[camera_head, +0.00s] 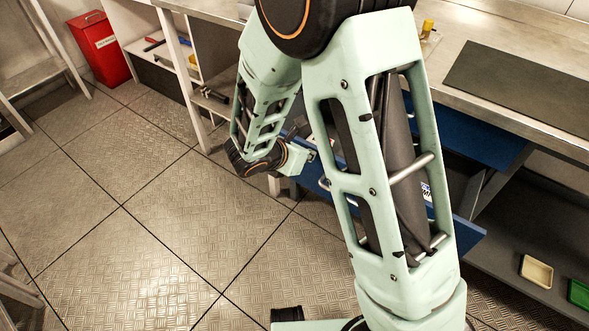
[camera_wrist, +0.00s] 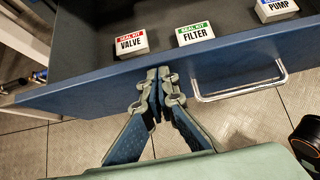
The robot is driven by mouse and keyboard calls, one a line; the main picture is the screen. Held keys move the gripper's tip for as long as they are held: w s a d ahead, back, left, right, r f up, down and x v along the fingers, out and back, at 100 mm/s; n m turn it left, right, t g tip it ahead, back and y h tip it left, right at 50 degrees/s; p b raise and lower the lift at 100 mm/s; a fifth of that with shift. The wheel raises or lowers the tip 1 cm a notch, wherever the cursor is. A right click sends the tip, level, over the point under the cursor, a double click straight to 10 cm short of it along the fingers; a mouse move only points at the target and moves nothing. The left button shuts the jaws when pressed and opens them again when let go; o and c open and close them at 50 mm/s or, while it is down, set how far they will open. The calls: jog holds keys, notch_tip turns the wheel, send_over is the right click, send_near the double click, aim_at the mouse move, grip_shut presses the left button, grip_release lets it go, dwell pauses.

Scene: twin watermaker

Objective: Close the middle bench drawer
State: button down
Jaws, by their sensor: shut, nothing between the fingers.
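A blue drawer stands open below the bench, its front panel (camera_head: 468,232) partly hidden behind my arm in the head view. In the wrist view the drawer front (camera_wrist: 90,92) crosses the picture, with a metal bar handle (camera_wrist: 240,92) on its outer face. My gripper (camera_wrist: 158,74) is shut and empty. Its fingertips are at the outer side of the front, left of the handle; I cannot tell whether they touch it. Inside the drawer lie small boxes marked valve (camera_wrist: 131,43), filter (camera_wrist: 194,33) and pump (camera_wrist: 275,9). The fingers are not clear in the head view.
The steel bench top (camera_head: 480,38) runs above, with a dark mat (camera_head: 520,85) on it. A lower shelf holds a cream tray (camera_head: 537,271) and a green tray (camera_head: 580,293). A red bin (camera_head: 101,48) stands far left. The tiled floor at left is clear.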

jog(key=w+d, duration=1.3)
jog(key=w, duration=0.4)
jog(key=shift+d, duration=0.15)
jog(key=shift+d+r, duration=0.1)
jog(key=shift+r, duration=0.15)
